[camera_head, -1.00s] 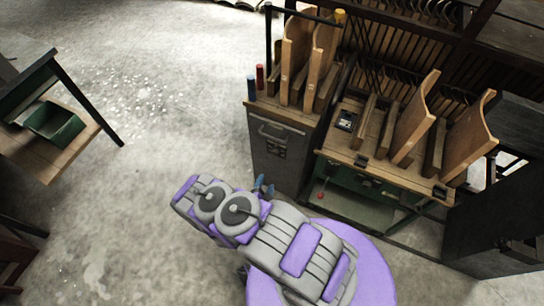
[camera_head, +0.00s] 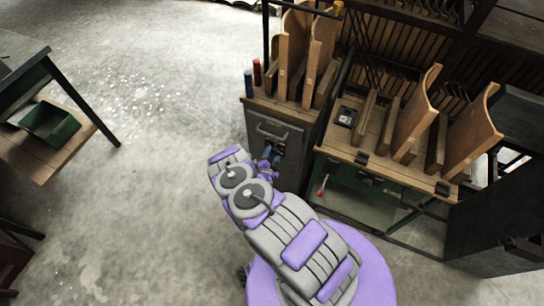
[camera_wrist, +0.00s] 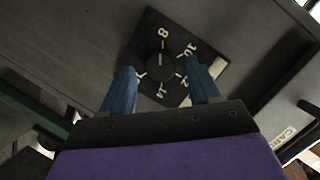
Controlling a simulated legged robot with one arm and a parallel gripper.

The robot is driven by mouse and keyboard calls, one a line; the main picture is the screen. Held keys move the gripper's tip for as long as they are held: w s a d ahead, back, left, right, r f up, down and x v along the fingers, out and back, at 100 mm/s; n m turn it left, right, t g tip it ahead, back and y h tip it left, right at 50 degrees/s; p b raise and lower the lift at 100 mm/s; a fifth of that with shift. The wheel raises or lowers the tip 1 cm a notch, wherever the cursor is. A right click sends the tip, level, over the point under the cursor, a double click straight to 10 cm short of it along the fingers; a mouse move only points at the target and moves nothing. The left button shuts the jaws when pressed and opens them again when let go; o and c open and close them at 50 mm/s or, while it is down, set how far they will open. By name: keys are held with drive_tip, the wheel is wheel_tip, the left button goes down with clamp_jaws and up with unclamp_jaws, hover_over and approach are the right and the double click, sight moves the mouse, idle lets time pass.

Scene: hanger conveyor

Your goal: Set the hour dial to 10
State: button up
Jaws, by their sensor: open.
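The hour dial (camera_wrist: 160,66) is a round black knob on a square black plate (camera_wrist: 158,22) with white numbers, in the wrist view. The 8 is above the knob, the 10 at upper right, the 12 at lower right; a lower number is harder to read. I cannot tell for sure where the knob points. My gripper (camera_wrist: 160,67) is open, its blue fingers left and right of the knob with gaps visible. In the head view my gripper (camera_head: 269,158) is at the grey cabinet front (camera_head: 272,127), and it and my arm hide the dial.
A handle (camera_head: 272,133) sits on the cabinet front just above my gripper. Wooden boards (camera_head: 415,115) stand on the bench at right, with a red-tipped lever (camera_head: 322,188) below. A table with a green tray (camera_head: 50,124) is at left; the floor between is clear.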

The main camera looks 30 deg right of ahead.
drive_tip(key=shift+w+d, duration=0.1)
drive_tip(key=shift+w, duration=0.05)
drive_tip(key=c, duration=1)
